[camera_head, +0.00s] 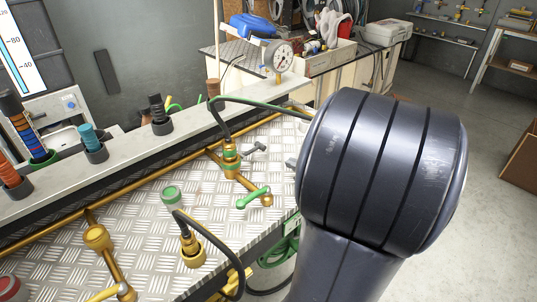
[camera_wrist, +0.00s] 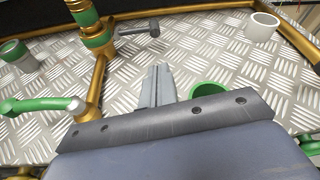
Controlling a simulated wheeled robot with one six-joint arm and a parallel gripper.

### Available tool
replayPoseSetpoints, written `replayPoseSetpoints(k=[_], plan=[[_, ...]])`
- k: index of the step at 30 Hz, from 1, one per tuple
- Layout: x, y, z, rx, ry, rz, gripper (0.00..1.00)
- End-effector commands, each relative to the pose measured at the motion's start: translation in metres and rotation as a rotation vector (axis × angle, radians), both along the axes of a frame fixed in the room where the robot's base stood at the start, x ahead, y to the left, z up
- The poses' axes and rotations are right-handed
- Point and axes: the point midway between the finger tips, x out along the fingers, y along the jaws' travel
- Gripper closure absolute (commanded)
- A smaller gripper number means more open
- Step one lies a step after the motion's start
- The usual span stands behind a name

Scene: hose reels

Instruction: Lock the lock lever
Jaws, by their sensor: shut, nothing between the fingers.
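A short dark grey lever (camera_head: 255,148) sticks out to the right from a brass fitting with a green band (camera_head: 231,158); I take it as the lock lever. In the wrist view this lever (camera_wrist: 140,28) shows at the upper left, pointing right, beyond my fingertips. A green-handled lever (camera_head: 252,198) sits on a brass valve in front of it; it also shows at the left of the wrist view (camera_wrist: 42,104). My gripper (camera_wrist: 158,72) is shut and empty above the metal plate, apart from both levers. In the head view my arm hides most of it.
A black hose with a green stretch (camera_head: 262,103) runs from the banded fitting. A second brass fitting with a black hose (camera_head: 191,246) stands nearer. A white cylinder (camera_wrist: 262,27) stands at the upper right.

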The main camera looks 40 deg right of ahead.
Motion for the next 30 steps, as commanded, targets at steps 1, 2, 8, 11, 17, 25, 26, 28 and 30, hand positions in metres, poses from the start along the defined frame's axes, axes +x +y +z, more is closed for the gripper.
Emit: replayPoseSetpoints(k=[1, 2, 8, 11, 17, 25, 26, 28, 30], plan=[[0.000, 0.000, 0.000, 0.000, 0.000, 0.000, 1.00], [0.000, 0.000, 0.000, 0.000, 0.000, 0.000, 1.00], [0.012, 0.001, -0.004, 0.000, 0.000, 0.003, 1.00], [0.025, 0.003, -0.010, 0.002, 0.001, 0.005, 1.00], [0.057, 0.005, -0.021, 0.002, 0.001, 0.006, 1.00], [0.088, 0.007, -0.031, 0.000, 0.001, 0.003, 1.00], [0.090, 0.007, -0.031, 0.000, 0.001, 0.003, 1.00], [0.093, 0.007, -0.032, 0.000, 0.000, 0.001, 1.00], [0.094, 0.007, -0.033, 0.000, 0.000, 0.000, 1.00]])
